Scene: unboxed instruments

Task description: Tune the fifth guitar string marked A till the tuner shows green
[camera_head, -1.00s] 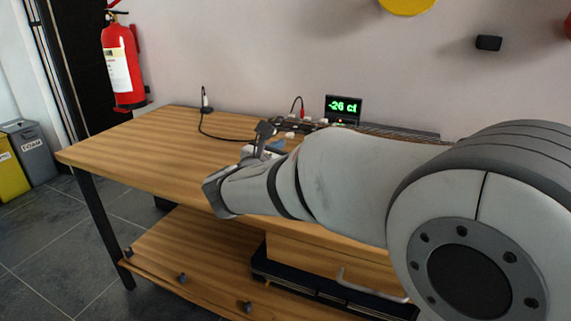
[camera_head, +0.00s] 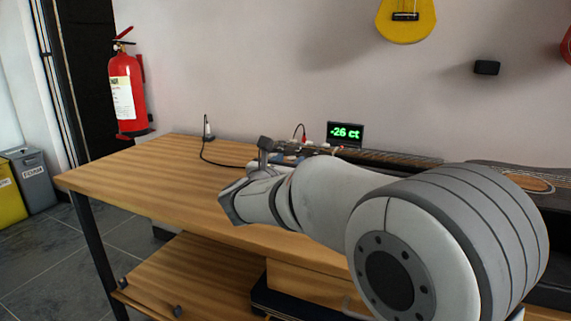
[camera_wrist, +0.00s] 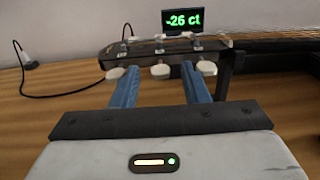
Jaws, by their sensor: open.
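The tuner (camera_head: 345,134) stands behind the guitar headstock and reads "-26 ct" in green; it also shows in the wrist view (camera_wrist: 182,21). The dark headstock (camera_wrist: 95,62) has three white tuning pegs along its near side: left peg (camera_wrist: 115,73), middle peg (camera_wrist: 160,72) and right peg (camera_wrist: 207,68). My gripper (camera_wrist: 157,71) is open, with its blue fingers either side of the middle peg in the picture. I cannot tell whether they touch it. No string letter is readable. In the head view my arm hides most of the gripper.
The wooden table (camera_head: 130,180) is clear at its left. A black cable (camera_head: 203,145) lies on it left of the headstock. The guitar neck (camera_head: 395,158) runs right to the guitar body (camera_head: 525,178). A fire extinguisher (camera_head: 128,95) hangs on the left wall.

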